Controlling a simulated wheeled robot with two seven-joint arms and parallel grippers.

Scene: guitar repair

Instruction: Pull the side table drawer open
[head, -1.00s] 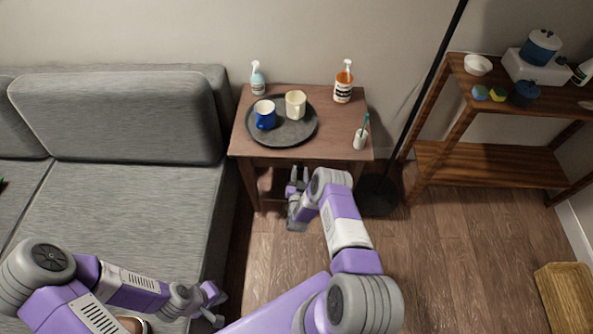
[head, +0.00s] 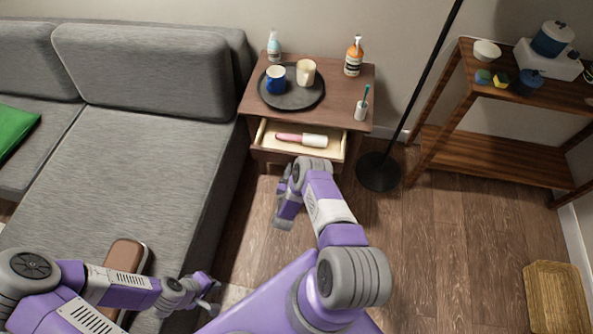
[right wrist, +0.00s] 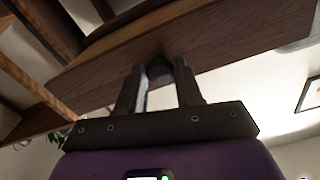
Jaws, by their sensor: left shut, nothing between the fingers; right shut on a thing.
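The side table (head: 328,102) stands beyond my right arm, between the sofa and a floor lamp. Its drawer (head: 345,147) is pulled out and shows a pale inside. A brush with a pink handle and white head (head: 301,139) lies in it. My right gripper (head: 290,172) is at the drawer front. In the right wrist view its fingers (right wrist: 160,80) are shut on the dark round knob (right wrist: 160,68) of the wooden drawer front (right wrist: 200,52). My left gripper (head: 210,292) is shut and empty beside the sofa, far from the table.
The grey sofa (head: 130,150) is left, the lamp base (head: 380,172) and shelf (head: 500,150) right.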

